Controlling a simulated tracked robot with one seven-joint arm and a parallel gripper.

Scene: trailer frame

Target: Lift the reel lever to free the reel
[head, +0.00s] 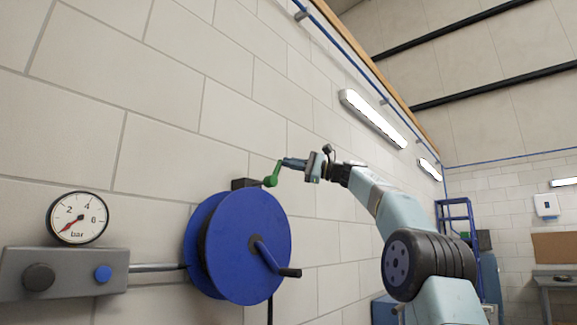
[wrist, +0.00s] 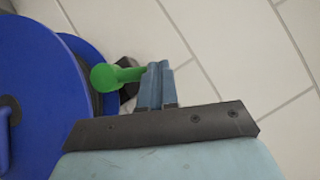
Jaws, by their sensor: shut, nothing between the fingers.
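The blue reel (head: 222,240) is mounted on the wall, with a crank handle on its front; its edge shows at the left of the wrist view (wrist: 35,95). The green reel lever (head: 275,174) sits at the reel's top right beside a dark block, slanting upward from its round end. In the wrist view the lever (wrist: 118,75) points at my fingertips. My gripper (head: 285,162) is shut, its fingertips at the lever's upper end. In the wrist view the fingers (wrist: 157,68) are together with nothing between them. I cannot tell whether they touch the lever.
A pressure gauge (head: 78,218) stands over a grey box (head: 65,272) with knobs, left of the reel. A pipe (head: 158,267) runs from the box to the reel. The block wall lies close behind the reel.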

